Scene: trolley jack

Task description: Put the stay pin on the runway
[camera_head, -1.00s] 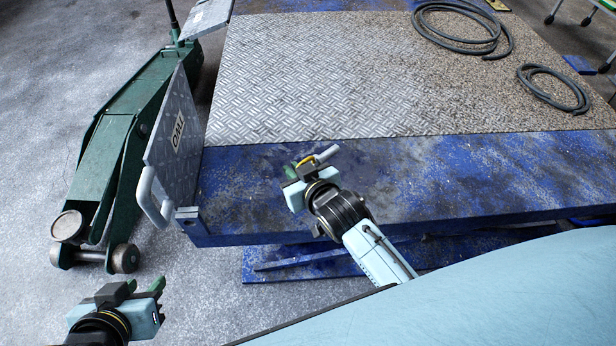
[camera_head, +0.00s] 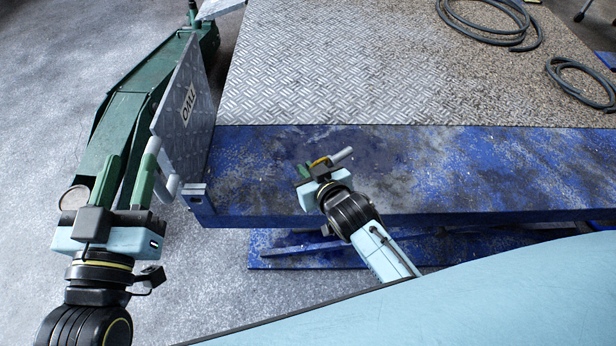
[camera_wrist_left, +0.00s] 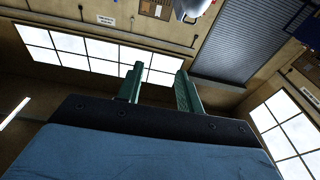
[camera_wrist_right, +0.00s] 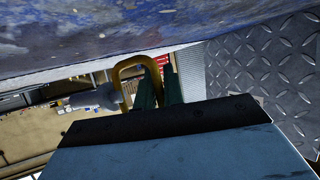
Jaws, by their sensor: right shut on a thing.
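The stay pin (camera_head: 343,155) is a short grey rod with a yellow loop handle. My right gripper (camera_head: 315,168) is shut on it and holds it over the near blue edge of the runway (camera_head: 440,160). In the right wrist view, the yellow loop (camera_wrist_right: 124,72) sits at the fingers and the grey rod (camera_wrist_right: 95,97) sticks out to the left. Whether the pin touches the runway, I cannot tell. My left gripper (camera_head: 128,165) is open and empty, left of the runway; its spread fingers also show in the left wrist view (camera_wrist_left: 158,78).
A grey tread-plate flap (camera_head: 190,100) with a label stands upright at the runway's left end. Two dark hoses (camera_head: 510,35) (camera_head: 580,85) lie on the deck. The blue strip right of the pin is clear.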

